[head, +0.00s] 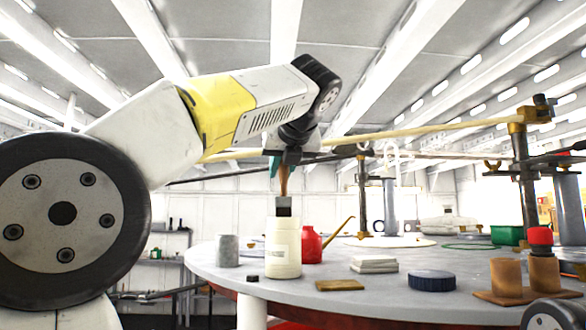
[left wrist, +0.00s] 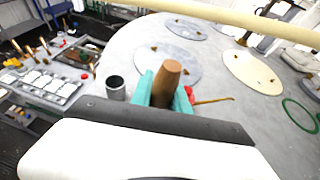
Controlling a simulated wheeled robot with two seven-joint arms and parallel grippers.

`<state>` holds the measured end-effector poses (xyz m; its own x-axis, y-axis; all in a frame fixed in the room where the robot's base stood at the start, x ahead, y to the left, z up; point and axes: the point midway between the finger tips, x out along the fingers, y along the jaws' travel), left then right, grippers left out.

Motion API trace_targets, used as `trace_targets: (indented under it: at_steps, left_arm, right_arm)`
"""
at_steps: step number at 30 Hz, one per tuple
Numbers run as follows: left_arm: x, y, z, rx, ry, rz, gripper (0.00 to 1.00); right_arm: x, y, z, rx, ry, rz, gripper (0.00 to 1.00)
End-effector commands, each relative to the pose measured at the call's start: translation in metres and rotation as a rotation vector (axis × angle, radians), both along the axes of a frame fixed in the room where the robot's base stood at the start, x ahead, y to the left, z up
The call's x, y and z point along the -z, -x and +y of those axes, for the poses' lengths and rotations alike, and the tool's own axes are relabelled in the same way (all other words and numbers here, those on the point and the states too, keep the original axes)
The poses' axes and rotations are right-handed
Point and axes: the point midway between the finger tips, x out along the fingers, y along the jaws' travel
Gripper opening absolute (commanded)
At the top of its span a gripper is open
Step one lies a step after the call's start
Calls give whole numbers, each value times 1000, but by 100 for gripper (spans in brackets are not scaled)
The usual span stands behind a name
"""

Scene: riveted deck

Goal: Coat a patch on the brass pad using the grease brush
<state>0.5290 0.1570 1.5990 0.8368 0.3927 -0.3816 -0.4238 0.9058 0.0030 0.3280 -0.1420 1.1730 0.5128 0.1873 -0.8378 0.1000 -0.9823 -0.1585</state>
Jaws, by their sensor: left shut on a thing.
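My left gripper (head: 284,168) is shut on the grease brush (head: 284,182), also seen in the left wrist view as a brown wooden handle (left wrist: 166,82) between teal fingers (left wrist: 165,97). The brush hangs upright, with its dark lower part at the mouth of a cream jar (head: 283,250). I cannot tell whether its tip is inside the jar or just above or behind its rim. A flat brass-coloured plate, seemingly the brass pad (head: 340,285), lies on the round grey table right of the jar. My right gripper is not in view.
A grey cup (head: 228,251) stands left of the jar and a red oil can (head: 311,246) close on its right. A white folded stack (head: 374,264), a dark blue lid (head: 432,281) and brown cylinders (head: 507,277) lie farther right. A pale yellow rod (head: 430,131) spans above the table.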

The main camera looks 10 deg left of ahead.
Motion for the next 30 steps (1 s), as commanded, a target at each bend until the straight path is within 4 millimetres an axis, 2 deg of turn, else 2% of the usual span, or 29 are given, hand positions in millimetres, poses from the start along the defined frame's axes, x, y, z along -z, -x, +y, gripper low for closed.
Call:
trace_targets:
  at_steps: [16, 30]
  left_arm:
    - [-1, 0, 0, -1, 1, 2, 0]
    - [-38, -1, -1, 2, 1, 0, 0]
  right_arm:
    - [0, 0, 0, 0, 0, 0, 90]
    - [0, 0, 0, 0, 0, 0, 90]
